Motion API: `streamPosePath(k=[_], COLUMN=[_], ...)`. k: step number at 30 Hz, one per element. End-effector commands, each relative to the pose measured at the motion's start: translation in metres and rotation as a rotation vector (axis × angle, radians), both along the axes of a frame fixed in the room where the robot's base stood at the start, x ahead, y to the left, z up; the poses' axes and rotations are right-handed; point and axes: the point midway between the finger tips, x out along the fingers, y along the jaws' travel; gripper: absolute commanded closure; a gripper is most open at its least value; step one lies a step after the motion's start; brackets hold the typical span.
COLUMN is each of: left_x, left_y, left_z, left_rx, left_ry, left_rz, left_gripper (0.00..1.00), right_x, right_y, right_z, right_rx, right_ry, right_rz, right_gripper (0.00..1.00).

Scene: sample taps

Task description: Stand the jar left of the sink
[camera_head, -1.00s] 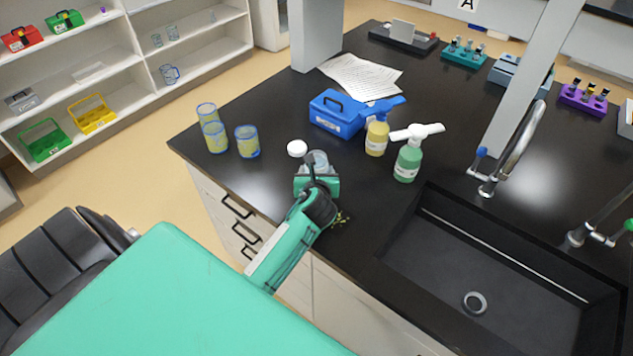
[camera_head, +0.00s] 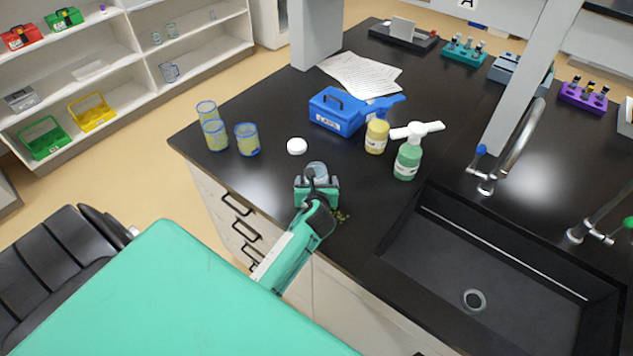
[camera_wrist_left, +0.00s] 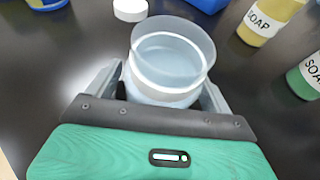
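The clear glass jar (camera_head: 316,169) is upright between the fingers of my left gripper (camera_head: 317,181), over the counter left of the sink. In the left wrist view, the jar (camera_wrist_left: 170,60) has an open top, with one finger on each side of it, and the gripper (camera_wrist_left: 163,88) looks closed on it. I cannot tell whether the jar's base touches the counter, as the gripper hides it. The black sink (camera_head: 415,228) is set into the counter at the right. My right gripper is not in view.
A white round lid (camera_head: 297,146) lies just behind the jar. A yellow soap bottle (camera_head: 376,138) and a green one (camera_head: 407,160) stand to the right, a blue box (camera_head: 335,112) behind. Several blue-rimmed beakers (camera_head: 247,141) stand left. Small yellowish bits (camera_head: 341,216) lie beside my wrist.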

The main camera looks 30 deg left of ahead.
Motion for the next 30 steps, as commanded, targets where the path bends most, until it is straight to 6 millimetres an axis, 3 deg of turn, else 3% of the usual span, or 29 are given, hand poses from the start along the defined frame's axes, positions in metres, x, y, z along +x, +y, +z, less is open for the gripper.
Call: streamPosePath(k=[11, 24, 30], left_x=[-0.006, -0.068, -0.087], left_y=[-0.004, -0.046, -0.058], left_z=[0.005, 0.036, 0.047], left_rx=[0.001, -0.001, 0.0], left_ry=[-0.001, -0.002, -0.001], left_rz=[0.0, -0.001, 0.0], left_gripper=[0.16, 0.16, 0.16], right_x=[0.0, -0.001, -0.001], right_y=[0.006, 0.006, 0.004], right_z=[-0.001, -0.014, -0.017], right_rx=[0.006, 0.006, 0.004], right_ry=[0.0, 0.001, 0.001], right_rz=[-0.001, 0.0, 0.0], right_gripper=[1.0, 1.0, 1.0])
